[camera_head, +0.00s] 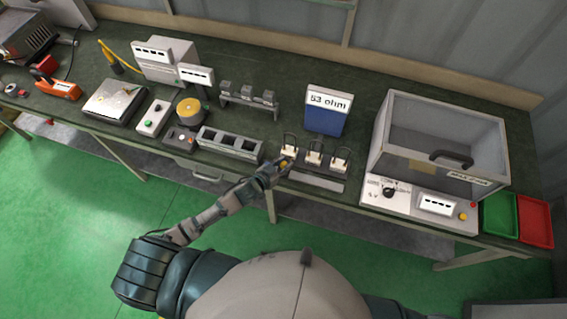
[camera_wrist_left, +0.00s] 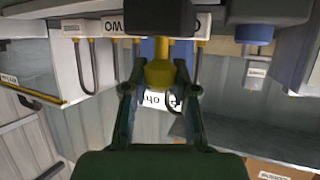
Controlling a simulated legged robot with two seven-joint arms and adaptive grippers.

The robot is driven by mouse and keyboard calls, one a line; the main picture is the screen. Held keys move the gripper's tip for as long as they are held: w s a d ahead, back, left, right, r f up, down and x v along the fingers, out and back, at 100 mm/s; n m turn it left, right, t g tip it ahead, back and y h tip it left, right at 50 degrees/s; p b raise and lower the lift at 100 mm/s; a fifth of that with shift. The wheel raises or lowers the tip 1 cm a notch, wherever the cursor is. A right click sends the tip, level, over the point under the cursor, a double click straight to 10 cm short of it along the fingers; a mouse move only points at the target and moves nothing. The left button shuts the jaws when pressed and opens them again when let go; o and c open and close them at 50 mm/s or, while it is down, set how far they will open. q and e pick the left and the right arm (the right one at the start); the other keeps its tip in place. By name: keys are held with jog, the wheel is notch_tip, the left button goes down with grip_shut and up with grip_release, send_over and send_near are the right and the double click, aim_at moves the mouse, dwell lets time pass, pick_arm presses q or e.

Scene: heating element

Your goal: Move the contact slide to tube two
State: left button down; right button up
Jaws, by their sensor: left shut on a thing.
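The contact slide shows in the left wrist view as a dark block (camera_wrist_left: 160,14) with a yellow knob (camera_wrist_left: 160,72). My left gripper (camera_wrist_left: 160,95) is shut on that knob; in the head view the gripper (camera_head: 282,165) is at the leftmost tube. Three tubes stand in a row: a left one (camera_head: 290,150), a middle one (camera_head: 313,156) and a right one (camera_head: 340,163). In the wrist view, an upside-down, partly covered label (camera_wrist_left: 113,27) that seems to read TWO lies just left of the block. The slide is mostly hidden in the head view.
A blue "53 ohm" display (camera_head: 327,112) stands behind the tubes. A clear-sided box (camera_head: 435,135) on a control panel is to the right. An empty slotted rack (camera_head: 230,143) is to the left. A bare metal strip (camera_head: 316,180) lies in front of the tubes.

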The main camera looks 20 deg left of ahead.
pick_arm(q)
jog(key=d, duration=1)
jog(key=shift+s+p, duration=0.1)
jog(key=shift+p, duration=0.2)
jog(key=c, duration=1)
grip_release()
jog(key=shift+a, duration=0.1)
jog(key=shift+o, duration=0.6)
jog(key=shift+a, duration=0.1)
jog(key=shift+s+a+r, duration=0.1)
jog(key=shift+s+r, duration=0.05)
jog(key=shift+s, duration=0.2)
jog(key=v, duration=1.1)
jog(key=shift+a, duration=0.2)
jog(key=shift+d, duration=0.1)
